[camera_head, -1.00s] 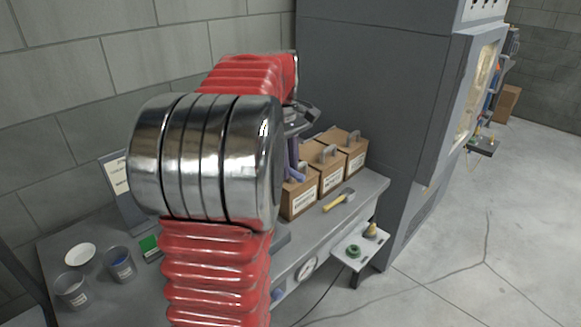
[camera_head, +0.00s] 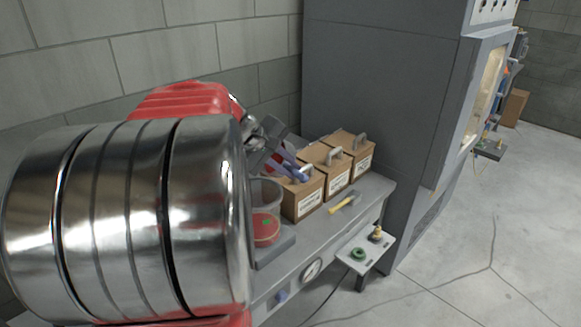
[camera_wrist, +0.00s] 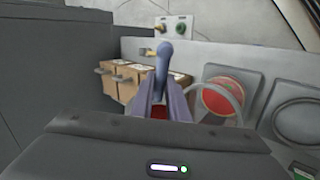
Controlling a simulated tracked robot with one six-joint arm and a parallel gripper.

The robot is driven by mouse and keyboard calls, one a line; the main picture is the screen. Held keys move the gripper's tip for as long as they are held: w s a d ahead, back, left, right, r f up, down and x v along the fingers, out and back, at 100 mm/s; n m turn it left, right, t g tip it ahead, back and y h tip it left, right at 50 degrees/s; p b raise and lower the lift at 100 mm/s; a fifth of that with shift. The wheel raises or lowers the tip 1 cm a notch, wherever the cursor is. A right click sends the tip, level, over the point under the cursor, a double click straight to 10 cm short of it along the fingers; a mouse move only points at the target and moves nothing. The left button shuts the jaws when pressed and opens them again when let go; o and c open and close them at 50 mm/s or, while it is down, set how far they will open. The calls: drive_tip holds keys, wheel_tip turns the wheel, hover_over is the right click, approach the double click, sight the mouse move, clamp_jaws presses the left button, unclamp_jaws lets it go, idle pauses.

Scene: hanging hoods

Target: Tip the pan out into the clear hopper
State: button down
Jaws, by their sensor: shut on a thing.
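My gripper (camera_head: 286,158) is above the back part of the bench and tilted down to the right. In the wrist view my gripper (camera_wrist: 162,98) is shut on a blue-grey, round-ended handle (camera_wrist: 163,58), which I take to be the pan's. A bit of red (camera_wrist: 160,112) shows between the fingers; the rest of the pan is hidden, so I cannot tell its tilt or contents. The clear hopper (camera_head: 262,190) stands on the bench below and left of my gripper, partly behind my arm. Its curved rim also seems to show in the wrist view (camera_wrist: 239,98).
Several brown boxes with grey handles (camera_head: 304,203) stand right of my gripper. A yellow-handled hammer (camera_head: 343,203) lies before them. A tall grey cabinet (camera_head: 378,80) closes the right end. A small shelf (camera_head: 362,250) juts out in front.

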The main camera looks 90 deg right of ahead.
drive_tip(key=w+g+h, duration=0.1)
drive_tip(key=g, duration=0.1)
drive_tip(key=a+f+g+h, duration=0.1)
drive_tip(key=g+h, duration=0.1)
drive_tip(key=w+a+f+g+h, duration=0.1)
drive_tip(key=h, duration=0.1)
drive_tip(key=shift+w+a+g, duration=0.15)
drive_tip(key=shift+w+g, duration=0.2)
drive_tip(key=shift+g, duration=0.05)
idle(0.4)
drive_tip(key=shift+s+r, duration=0.1)
idle(0.3)
